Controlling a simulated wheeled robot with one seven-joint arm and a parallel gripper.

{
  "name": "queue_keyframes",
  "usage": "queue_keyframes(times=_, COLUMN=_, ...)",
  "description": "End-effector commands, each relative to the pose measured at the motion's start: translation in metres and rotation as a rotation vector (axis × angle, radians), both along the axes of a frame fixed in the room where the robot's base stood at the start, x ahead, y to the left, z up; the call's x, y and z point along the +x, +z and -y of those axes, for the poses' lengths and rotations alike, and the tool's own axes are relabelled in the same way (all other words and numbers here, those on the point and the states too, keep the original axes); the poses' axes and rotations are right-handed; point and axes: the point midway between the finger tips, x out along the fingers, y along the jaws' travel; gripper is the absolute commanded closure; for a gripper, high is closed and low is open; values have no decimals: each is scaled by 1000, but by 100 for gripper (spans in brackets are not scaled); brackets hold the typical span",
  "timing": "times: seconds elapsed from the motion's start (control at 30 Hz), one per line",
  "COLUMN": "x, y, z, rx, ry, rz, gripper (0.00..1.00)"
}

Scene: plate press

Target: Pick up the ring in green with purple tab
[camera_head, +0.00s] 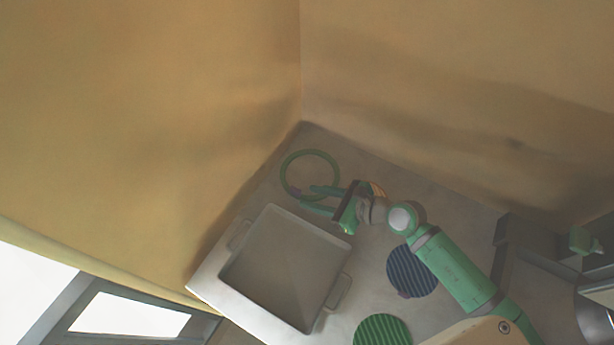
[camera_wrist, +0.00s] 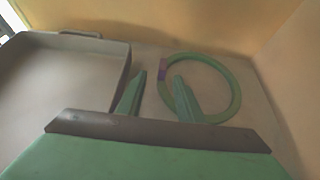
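The green ring (camera_head: 309,152) lies flat on the counter in the corner between the two walls. Its purple tab (camera_wrist: 163,73) shows on the ring's left side in the wrist view, where the ring (camera_wrist: 236,92) is partly hidden behind a finger. I cannot tell whether a finger touches the ring.
A grey tray (camera_head: 228,280) with handles stands left of my gripper, close to the ring. A dark blue ribbed disc (camera_head: 408,274) and a green ribbed disc (camera_head: 382,330) lie on the counter (camera_head: 455,206). Walls close in behind the ring.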

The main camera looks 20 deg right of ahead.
Motion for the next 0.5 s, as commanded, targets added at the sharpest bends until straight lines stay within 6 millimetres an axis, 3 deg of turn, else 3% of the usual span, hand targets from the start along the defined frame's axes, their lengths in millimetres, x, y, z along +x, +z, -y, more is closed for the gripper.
queue_keyframes(times=0.5, x=37, y=-24, z=-24, rx=-1, ry=-4, rz=-1, gripper=66)
